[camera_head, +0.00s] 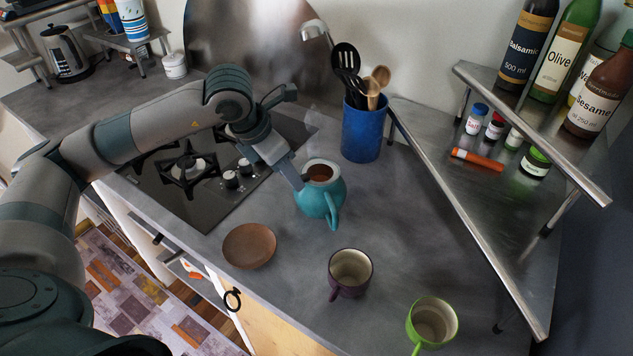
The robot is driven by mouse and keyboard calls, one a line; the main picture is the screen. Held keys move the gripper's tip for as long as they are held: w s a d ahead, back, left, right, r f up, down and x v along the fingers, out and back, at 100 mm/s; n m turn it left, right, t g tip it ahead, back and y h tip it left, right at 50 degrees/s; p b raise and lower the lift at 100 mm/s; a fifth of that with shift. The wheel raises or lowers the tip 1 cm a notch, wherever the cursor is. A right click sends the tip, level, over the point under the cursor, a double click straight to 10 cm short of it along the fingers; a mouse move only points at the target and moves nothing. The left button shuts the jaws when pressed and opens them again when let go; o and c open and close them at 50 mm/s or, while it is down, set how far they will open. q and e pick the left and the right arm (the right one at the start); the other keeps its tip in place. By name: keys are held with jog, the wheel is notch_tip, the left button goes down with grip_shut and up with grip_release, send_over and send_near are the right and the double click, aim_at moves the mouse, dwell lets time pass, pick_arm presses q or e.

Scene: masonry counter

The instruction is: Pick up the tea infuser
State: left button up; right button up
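A teal teapot (318,204) stands upright on the grey counter, its lid off and brown inside its round opening. My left gripper (297,183) reaches down from the upper left, with its tip at the left side of the teapot's rim. Its fingers overlap in this view, so I cannot tell whether they are open or hold anything. I cannot make out the tea infuser; it may be hidden in the teapot or behind the fingers. My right gripper is not in view.
A brown dish (249,246), a purple mug (349,275) and a green mug (432,322) stand in front of the teapot. A blue utensil holder (362,133) is behind it. A metal shelf (470,215) with bottles and jars is on the right. The stove (200,200) lies left.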

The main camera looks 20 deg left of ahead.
aim_at(315, 183)
pick_arm(q)
jog(key=shift+b+x, duration=0.3)
jog(key=shift+x, duration=1.25)
grip_shut()
